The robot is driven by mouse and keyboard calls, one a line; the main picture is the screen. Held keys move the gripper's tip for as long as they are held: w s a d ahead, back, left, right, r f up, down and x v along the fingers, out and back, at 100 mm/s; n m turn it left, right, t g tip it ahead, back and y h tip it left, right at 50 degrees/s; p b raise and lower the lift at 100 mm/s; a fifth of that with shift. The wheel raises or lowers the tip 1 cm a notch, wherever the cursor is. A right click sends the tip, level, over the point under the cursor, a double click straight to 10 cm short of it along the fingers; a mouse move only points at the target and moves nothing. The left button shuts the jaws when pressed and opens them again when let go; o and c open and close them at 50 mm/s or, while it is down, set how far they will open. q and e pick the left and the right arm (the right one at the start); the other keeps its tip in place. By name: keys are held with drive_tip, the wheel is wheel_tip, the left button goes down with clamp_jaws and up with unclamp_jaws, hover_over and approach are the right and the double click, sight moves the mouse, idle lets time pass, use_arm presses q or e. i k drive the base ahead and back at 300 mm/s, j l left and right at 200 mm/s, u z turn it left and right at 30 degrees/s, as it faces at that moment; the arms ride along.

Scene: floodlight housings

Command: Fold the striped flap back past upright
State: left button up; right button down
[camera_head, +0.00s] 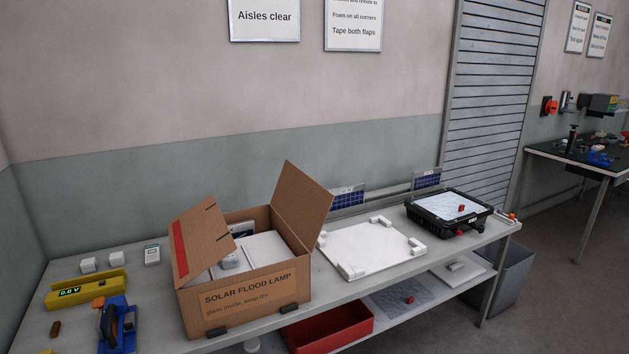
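An open cardboard box (248,297) labelled solar flood lamp stands on the table. Its left flap, the striped flap (202,238), has a red stripe along its left side and two dark marks near its right edge. It is raised and appears to lean inward over the left part of the opening. The plain right flap (303,205) stands up and leans outward. White contents (265,249) show inside; the striped flap hides part of the interior. Neither of my grippers is in view.
A yellow meter (87,289) and a blue tool (117,326) lie left of the box. A white tray with corner blocks (371,248) and a black case (447,222) stand to its right. A red bin (330,332) is below the table.

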sight(199, 237)
drive_tip(key=i+l+u, duration=0.15)
drive_tip(key=u, duration=0.15)
drive_tip(key=i+l+u, duration=0.1)
drive_tip(key=l+u, duration=0.2)
drive_tip(key=i+l+u, duration=0.1)
drive_tip(key=l+u, duration=0.15)
drive_tip(key=l, duration=0.15)
